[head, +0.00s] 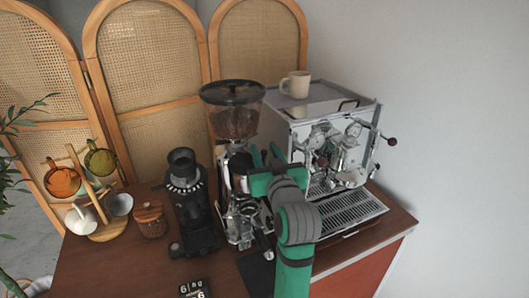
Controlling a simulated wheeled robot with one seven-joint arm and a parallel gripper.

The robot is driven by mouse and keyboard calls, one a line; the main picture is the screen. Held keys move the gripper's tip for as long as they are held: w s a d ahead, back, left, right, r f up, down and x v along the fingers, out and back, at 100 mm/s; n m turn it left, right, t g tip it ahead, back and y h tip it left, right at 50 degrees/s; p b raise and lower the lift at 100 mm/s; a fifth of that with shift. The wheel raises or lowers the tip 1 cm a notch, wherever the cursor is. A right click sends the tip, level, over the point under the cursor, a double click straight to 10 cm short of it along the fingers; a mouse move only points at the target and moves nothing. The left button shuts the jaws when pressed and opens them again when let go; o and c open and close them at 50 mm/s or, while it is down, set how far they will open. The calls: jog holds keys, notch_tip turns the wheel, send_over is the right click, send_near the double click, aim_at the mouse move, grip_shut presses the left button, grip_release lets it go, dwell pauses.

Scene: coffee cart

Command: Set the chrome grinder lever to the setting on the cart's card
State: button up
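The chrome grinder (238,165) stands mid-cart in the head view, with a dark-lidded hopper (234,112) of beans on top. I cannot make out its setting lever clearly; my arm covers part of the grinder's right side. A small dark card or block (195,288) with pale characters lies at the front edge of the picture, partly cut off; a "6" seems to show, but the writing is too small to read surely. My gripper (266,156) is just right of the grinder's upper body, below the hopper. Its green fingers point up and look apart. Contact with the grinder cannot be told.
The espresso machine (345,150) stands close on the right, with a cream mug (295,84) on top. A black grinder (188,205) stands left, beside a wooden-lidded jar (150,219) and a mug tree (105,232). The front left of the cart top (110,270) is clear.

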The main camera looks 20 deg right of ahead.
jog(key=s+a, duration=0.1)
jog(key=s, duration=0.9)
jog(key=shift+s, duration=0.4)
jog(key=shift+w+a, duration=0.15)
